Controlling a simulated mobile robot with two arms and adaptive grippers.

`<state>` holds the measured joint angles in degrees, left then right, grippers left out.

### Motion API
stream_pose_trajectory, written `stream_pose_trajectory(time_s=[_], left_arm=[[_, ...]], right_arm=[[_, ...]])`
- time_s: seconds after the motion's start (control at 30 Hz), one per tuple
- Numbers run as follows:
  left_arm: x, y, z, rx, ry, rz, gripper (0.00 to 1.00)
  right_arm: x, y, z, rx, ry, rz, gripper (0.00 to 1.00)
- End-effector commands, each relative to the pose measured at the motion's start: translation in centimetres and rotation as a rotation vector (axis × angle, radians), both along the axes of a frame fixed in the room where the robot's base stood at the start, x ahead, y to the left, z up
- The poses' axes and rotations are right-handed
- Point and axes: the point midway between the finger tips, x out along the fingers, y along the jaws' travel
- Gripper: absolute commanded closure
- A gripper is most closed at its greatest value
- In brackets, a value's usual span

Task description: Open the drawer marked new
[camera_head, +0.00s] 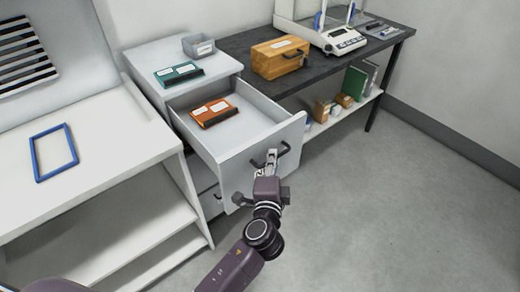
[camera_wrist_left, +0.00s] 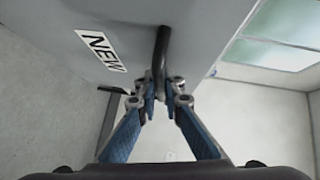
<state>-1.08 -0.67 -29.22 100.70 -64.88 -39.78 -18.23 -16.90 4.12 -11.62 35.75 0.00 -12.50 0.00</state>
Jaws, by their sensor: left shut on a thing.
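The drawer marked new (camera_head: 231,165) stands pulled well out of the white cabinet (camera_head: 140,60) in the head view. An orange box with white labels (camera_head: 214,111) lies inside it. In the left wrist view the drawer front (camera_wrist_left: 200,30) carries a white label reading NEW (camera_wrist_left: 101,50) beside a dark bar handle (camera_wrist_left: 161,48). My left gripper (camera_head: 271,160) is at the drawer front and shut on this handle; its fingers (camera_wrist_left: 160,92) close around the bar in the left wrist view. My right gripper is not in view.
A green box (camera_head: 179,74) and a grey bin (camera_head: 198,45) sit on the cabinet top. A dark table (camera_head: 240,42) at the right holds a wooden box (camera_head: 280,58) and a scale (camera_head: 336,38). A white bench (camera_head: 95,150) with a blue frame (camera_head: 54,151) stands left. Floor at right is clear.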

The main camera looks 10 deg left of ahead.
Motion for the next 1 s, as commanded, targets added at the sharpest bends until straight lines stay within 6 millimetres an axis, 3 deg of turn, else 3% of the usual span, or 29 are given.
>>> stream_pose_trajectory(time_s=[0.3, 0.73, 0.8, 1.0], left_arm=[[-1.9, -2.3, -0.1, 0.001, 0.002, 0.002, 1.00], [-2.0, -2.5, -0.1, 0.001, 0.002, 0.002, 1.00], [-2.0, -2.5, -0.1, 0.001, 0.002, 0.002, 0.86], [-2.0, -2.5, -0.1, 0.001, 0.001, 0.001, 0.85]], right_arm=[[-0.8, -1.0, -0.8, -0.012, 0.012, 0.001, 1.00], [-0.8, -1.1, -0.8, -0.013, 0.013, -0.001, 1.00], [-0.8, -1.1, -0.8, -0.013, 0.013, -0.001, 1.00], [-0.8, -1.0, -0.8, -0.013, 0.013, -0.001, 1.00]])
